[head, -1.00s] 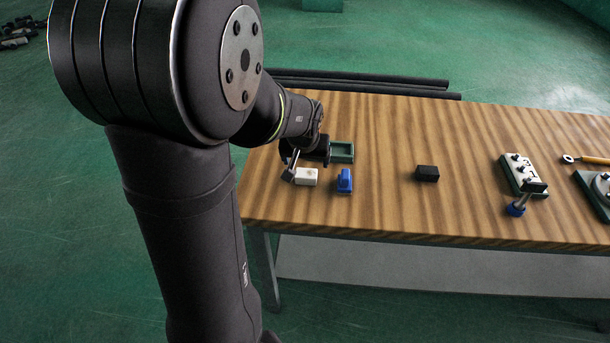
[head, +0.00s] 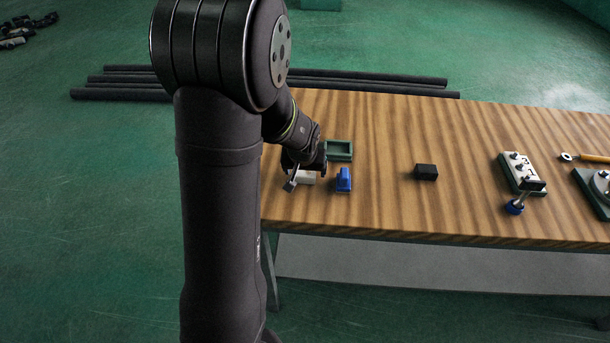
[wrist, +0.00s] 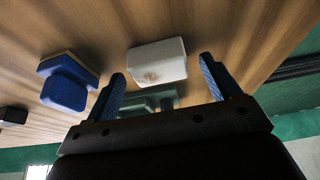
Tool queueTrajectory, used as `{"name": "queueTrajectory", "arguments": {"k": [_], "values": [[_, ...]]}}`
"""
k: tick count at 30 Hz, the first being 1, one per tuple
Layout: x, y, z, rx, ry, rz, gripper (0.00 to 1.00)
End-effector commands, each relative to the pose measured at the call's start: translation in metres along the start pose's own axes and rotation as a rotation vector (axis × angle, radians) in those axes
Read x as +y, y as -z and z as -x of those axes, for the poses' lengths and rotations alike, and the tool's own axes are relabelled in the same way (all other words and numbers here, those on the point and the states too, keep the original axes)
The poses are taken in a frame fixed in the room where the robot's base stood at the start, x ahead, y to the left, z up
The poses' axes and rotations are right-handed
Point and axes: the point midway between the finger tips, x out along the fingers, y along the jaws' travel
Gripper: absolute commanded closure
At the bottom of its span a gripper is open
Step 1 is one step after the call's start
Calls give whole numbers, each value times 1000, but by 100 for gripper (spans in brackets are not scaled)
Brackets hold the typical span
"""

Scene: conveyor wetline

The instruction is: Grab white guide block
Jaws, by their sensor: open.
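The white guide block (head: 307,178) lies on the wooden table near its left end, partly hidden by my gripper (head: 297,183) in the head view. In the wrist view the white guide block (wrist: 157,63) shows a brownish smudge on its face. My gripper (wrist: 160,83) is open, with one blue-lined finger toward each side of the block. The fingertips appear close to the block, with nothing held; whether they touch it I cannot tell.
A blue part (head: 343,180) stands just right of the block, and a green tray (head: 339,151) lies behind. A black block (head: 426,172) and a fixture with pegs (head: 521,172) are farther right. Bare wood (head: 385,205) lies between the blue part and the black block.

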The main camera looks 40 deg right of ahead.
Motion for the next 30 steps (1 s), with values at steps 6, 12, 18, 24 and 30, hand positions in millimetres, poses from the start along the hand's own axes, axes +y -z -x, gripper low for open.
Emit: {"name": "queueTrajectory", "arguments": {"k": [6,12,18,24,30], "values": [[0,0,0,1,0,0,36],[0,0,1,1,0,0,68],[0,0,1,1,0,0,68],[0,4,9,4,0,1,68],[0,16,35,7,0,0,68]]}}
